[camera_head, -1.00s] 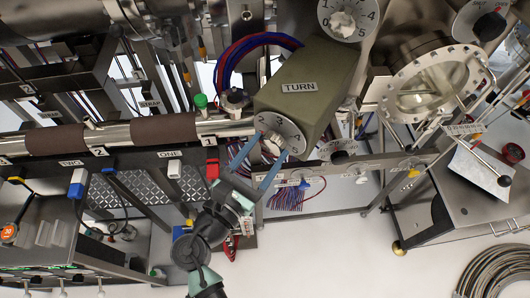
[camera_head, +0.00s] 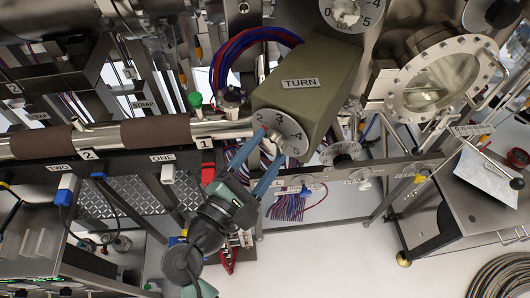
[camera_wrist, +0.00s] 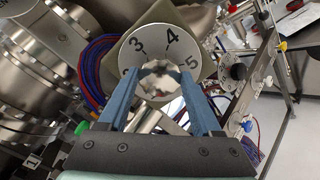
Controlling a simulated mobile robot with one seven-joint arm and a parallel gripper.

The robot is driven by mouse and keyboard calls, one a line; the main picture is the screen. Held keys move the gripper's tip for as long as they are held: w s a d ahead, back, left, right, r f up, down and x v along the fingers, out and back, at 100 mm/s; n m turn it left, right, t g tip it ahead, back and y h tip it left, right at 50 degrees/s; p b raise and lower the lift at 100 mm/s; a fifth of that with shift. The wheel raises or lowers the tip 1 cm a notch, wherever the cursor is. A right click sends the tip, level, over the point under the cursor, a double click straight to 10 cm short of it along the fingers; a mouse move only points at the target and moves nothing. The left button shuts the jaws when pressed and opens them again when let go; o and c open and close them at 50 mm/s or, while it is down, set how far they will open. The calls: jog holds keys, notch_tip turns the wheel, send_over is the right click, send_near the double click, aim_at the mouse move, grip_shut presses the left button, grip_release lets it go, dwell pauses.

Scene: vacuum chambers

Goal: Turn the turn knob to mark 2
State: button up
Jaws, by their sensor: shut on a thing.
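The turn knob is a pale grip on a white numbered dial (camera_head: 286,128), on the end of an olive box labelled TURN (camera_head: 318,88). In the head view the marks 2, 3 and 4 show on the dial. In the wrist view the dial (camera_wrist: 142,38) shows 3, 4 and 5, with another mark partly hidden by the left finger. The knob's faceted grip (camera_wrist: 160,78) sits between the fingertips. My gripper (camera_head: 269,150) has two blue fingers shut on the knob from below. It also fills the lower wrist view (camera_wrist: 160,88). The knob's pointer cannot be made out.
A LEAK dial (camera_head: 348,10) is above the box, and another small dial (camera_head: 340,153) is below it. A steel tube with brown sleeves (camera_head: 155,133) runs left of the knob. A round glass port (camera_head: 435,85) is at right. Blue and red cables (camera_head: 235,50) loop behind.

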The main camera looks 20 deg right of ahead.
dwell(0.4)
jog(key=o, duration=1.4)
jog(key=shift+b+v, duration=1.95)
jog(key=shift+v, duration=4.55)
